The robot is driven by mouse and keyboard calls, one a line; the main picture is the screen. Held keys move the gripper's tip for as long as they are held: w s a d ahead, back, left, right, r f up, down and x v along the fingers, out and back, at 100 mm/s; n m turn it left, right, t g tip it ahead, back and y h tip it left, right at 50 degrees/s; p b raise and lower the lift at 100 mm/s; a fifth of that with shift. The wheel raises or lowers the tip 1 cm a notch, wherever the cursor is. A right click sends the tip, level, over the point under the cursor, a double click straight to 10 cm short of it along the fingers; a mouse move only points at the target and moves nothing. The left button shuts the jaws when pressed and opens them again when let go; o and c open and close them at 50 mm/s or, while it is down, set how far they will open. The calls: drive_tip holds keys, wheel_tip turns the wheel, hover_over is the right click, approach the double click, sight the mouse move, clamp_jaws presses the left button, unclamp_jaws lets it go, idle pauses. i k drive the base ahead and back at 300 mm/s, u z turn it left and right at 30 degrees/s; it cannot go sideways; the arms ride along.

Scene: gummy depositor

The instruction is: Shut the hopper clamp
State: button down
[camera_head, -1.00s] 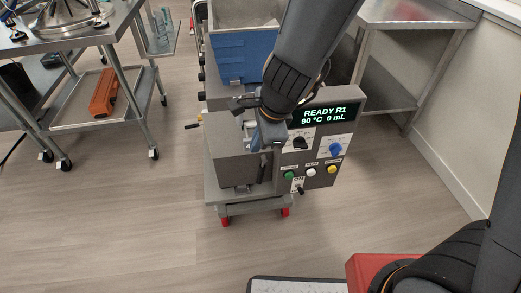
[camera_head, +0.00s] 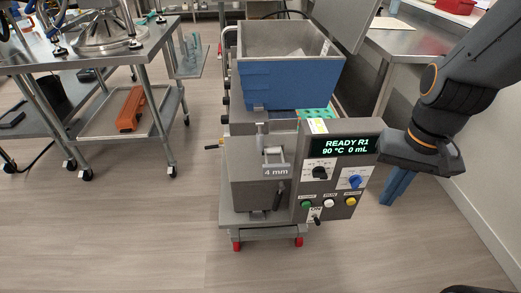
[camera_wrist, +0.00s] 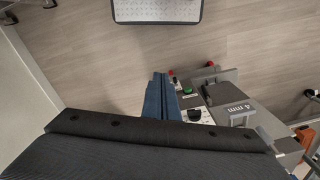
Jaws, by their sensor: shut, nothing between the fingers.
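The depositor machine (camera_head: 258,178) stands low in the middle, with a lit panel (camera_head: 345,145) reading "READY R1 90 °C 0 mL". Metal clamp-like hardware (camera_head: 262,130) stands at the top of its grey front box, above a "4 mm" plate (camera_head: 277,171); I cannot tell for sure whether this is the hopper clamp or how it is set. The plate also shows in the wrist view (camera_wrist: 236,109). My gripper (camera_head: 395,188), with blue fingers, is shut and empty. It points down to the right of the panel, apart from the clamp hardware; its fingers also show in the wrist view (camera_wrist: 158,97).
A blue-and-grey bin (camera_head: 290,82) with a raised lid (camera_head: 347,20) sits behind the front box. A steel cart with an orange object (camera_head: 131,108) stands at left. A steel table (camera_head: 400,45) and wall are at right. The floor in front is clear.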

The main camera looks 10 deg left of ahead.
sight(259, 135)
drive_tip(key=z, duration=2.5)
drive_tip(key=i, duration=0.9)
drive_tip(key=u, duration=3.65)
